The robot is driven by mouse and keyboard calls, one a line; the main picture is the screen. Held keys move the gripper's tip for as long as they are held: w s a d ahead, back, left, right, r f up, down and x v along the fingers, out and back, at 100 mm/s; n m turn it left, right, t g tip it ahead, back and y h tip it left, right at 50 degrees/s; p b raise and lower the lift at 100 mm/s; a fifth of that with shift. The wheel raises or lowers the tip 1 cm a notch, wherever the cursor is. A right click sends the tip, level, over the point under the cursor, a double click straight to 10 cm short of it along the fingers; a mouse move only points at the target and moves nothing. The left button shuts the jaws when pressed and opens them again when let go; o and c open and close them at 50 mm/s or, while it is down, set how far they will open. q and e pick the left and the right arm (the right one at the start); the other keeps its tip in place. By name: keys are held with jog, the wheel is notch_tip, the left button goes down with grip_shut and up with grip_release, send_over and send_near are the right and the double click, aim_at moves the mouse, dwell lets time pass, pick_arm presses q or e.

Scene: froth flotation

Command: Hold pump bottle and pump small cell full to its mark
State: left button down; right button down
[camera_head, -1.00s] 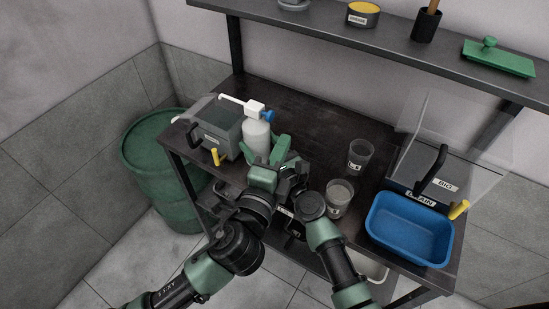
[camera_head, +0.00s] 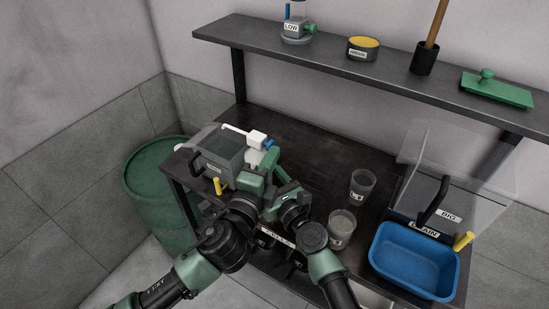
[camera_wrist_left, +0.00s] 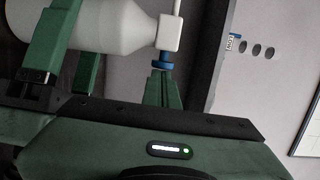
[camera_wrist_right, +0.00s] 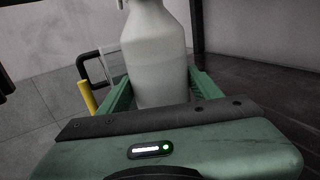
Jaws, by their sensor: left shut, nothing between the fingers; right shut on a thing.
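The white pump bottle (camera_wrist_right: 155,60) stands upright between my right gripper's green fingers (camera_wrist_right: 160,92), which are shut on its body. Its white pump head (camera_head: 256,137) has a nozzle reaching left over the small cell. My left gripper (camera_head: 270,158) is shut and empty beside the pump head. In the left wrist view its fingertips (camera_wrist_left: 164,76) are right at the blue part (camera_wrist_left: 163,60) of the pump; I cannot tell if they touch. The small cell (camera_head: 222,152) is a grey box with a yellow lever (camera_head: 217,186); its mark and liquid level cannot be made out.
Two clear cups (camera_head: 362,187) (camera_head: 342,228) stand right of my arms. A blue tub (camera_head: 415,262) and the big cell (camera_head: 425,192) are at the right. A shelf (camera_head: 300,48) runs above the back. A green barrel (camera_head: 160,195) stands left of the table.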

pick_arm(q)
jog(key=shift+w+a, duration=0.55)
jog(key=shift+a, duration=0.15)
jog(key=s, duration=1.2)
jog(key=shift+a, duration=0.3)
jog(key=shift+s+d, duration=0.6)
jog(key=shift+d, duration=0.2)
